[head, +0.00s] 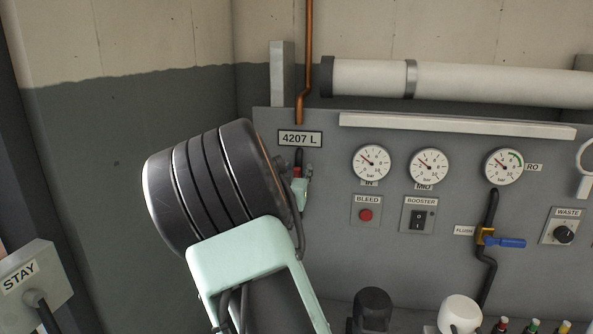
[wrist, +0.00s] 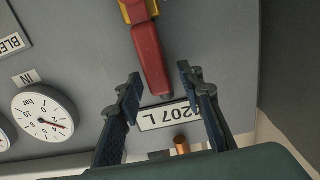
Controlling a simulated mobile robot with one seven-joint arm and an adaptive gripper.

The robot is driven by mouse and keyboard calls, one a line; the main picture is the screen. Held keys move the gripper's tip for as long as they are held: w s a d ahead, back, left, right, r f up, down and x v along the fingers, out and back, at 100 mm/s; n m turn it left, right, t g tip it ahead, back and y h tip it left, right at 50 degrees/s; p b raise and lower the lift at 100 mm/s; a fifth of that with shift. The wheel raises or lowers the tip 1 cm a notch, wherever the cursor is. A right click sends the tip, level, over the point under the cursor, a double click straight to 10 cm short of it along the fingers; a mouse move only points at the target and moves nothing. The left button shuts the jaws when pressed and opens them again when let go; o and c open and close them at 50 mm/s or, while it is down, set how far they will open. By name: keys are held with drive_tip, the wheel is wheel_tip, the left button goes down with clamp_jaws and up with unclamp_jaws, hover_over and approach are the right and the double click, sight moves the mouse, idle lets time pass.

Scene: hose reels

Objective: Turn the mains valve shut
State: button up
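A valve with a red lever (wrist: 150,62) on a yellow body (wrist: 137,11) shows in the wrist view; I take it as the mains valve, though no label naming it is readable. The lever points from the body toward the 4207 L plate, roughly in line with the copper pipe. My gripper (wrist: 158,80) is open, one finger on each side of the lever's free end, with gaps visible on both sides. In the head view a small red part of the lever (head: 297,172) shows beside my wrist, which hides most of the valve and the gripper.
The grey panel carries the 4207 L plate (head: 300,138), several gauges (head: 371,164), a red bleed button (head: 366,215), a booster switch (head: 418,221) and a blue flush lever (head: 506,243). A copper pipe (head: 307,60) comes down from above. A STAY box (head: 35,285) stands lower left.

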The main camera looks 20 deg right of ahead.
drive_tip(key=shift+c, duration=0.2)
clamp_jaws()
idle(0.4)
